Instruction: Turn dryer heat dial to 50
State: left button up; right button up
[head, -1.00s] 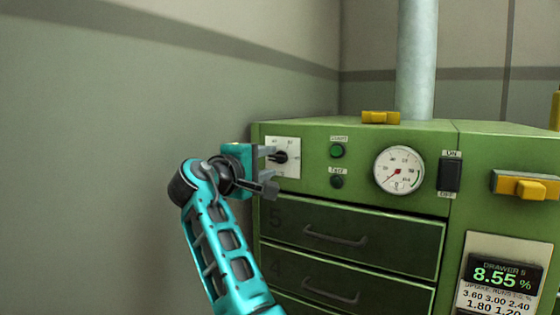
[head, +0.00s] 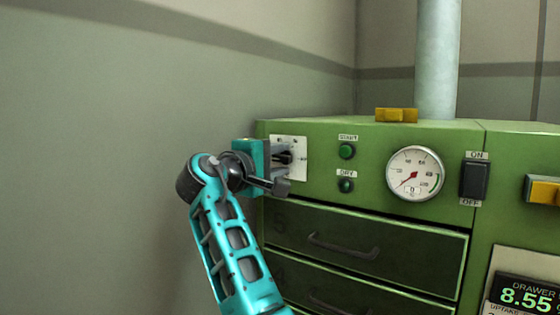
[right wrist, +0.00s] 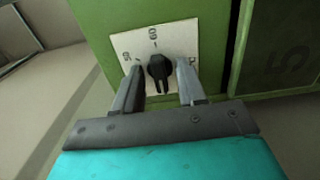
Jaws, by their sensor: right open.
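The dryer (head: 440,140) is a green cabinet. Its heat dial (right wrist: 160,68) is a black knob on a white plate (right wrist: 122,43) with printed numbers, in the right wrist view. The plate also shows at the panel's left end in the head view (head: 299,147), where the gripper partly hides the dial (head: 284,157). My right gripper (right wrist: 162,88) is open, with one finger on each side of the knob; whether the fingers touch it I cannot tell. It also shows in the head view (head: 283,168). My left gripper is not in view.
Right of the dial are two green buttons (head: 347,151), a round gauge (head: 414,174) and a black ON/OFF switch (head: 475,180). Drawers with handles (head: 343,247) lie below. A grey wall (head: 120,150) stands close on the left.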

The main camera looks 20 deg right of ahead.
jog(key=c, duration=0.7)
jog(key=shift+c, duration=0.2)
